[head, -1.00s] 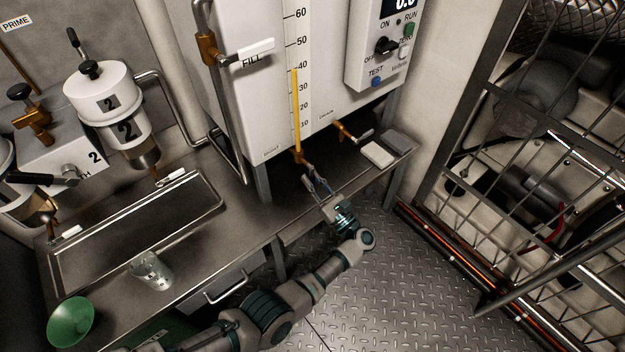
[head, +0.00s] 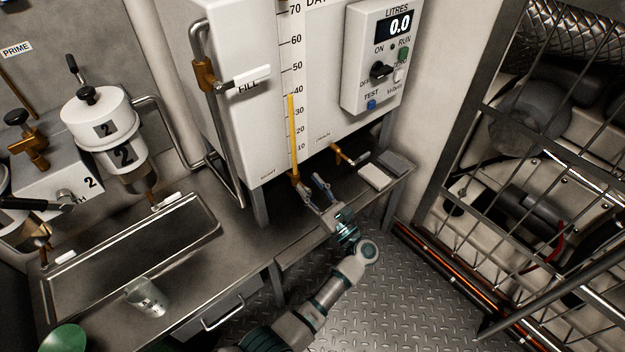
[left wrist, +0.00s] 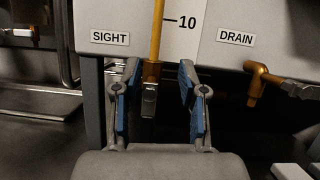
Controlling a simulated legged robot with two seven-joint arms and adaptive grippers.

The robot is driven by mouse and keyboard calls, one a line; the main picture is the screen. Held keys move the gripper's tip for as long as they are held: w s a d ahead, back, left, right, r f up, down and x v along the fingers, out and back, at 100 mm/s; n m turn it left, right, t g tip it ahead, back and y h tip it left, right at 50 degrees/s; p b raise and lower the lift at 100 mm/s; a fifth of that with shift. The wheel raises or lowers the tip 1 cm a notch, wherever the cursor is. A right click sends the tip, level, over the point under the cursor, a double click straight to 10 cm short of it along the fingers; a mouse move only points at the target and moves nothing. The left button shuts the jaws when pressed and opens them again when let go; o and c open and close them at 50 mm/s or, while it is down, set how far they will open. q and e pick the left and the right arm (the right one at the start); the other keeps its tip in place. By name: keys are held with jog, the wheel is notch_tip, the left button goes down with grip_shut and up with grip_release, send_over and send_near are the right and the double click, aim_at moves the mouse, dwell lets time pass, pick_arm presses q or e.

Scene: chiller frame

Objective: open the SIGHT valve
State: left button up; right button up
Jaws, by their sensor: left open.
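The SIGHT valve (head: 295,178) is a small brass fitting at the foot of the yellow sight tube on the white tank. In the left wrist view the valve (left wrist: 151,72) sits just right of the SIGHT label (left wrist: 109,37). Its grey metal lever (left wrist: 149,101) hangs straight down. My left gripper (head: 309,184) is in front of the valve, below the tank's front. In the left wrist view its blue-padded fingers (left wrist: 158,92) are open, one each side of the lever, with the lever nearer the left finger. I see no contact. My right gripper is not in view.
The DRAIN valve (left wrist: 258,82) is to the right, its lever pointing sideways. The FILL valve (head: 205,76) is on a pipe at the tank's left. A steel bench (head: 240,226) holds a glass beaker (head: 147,298). A white block (head: 374,176) lies right of the gripper.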

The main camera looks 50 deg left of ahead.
pick_arm(q)
jog(key=shift+r, duration=1.75)
jog(key=shift+w, duration=0.1)
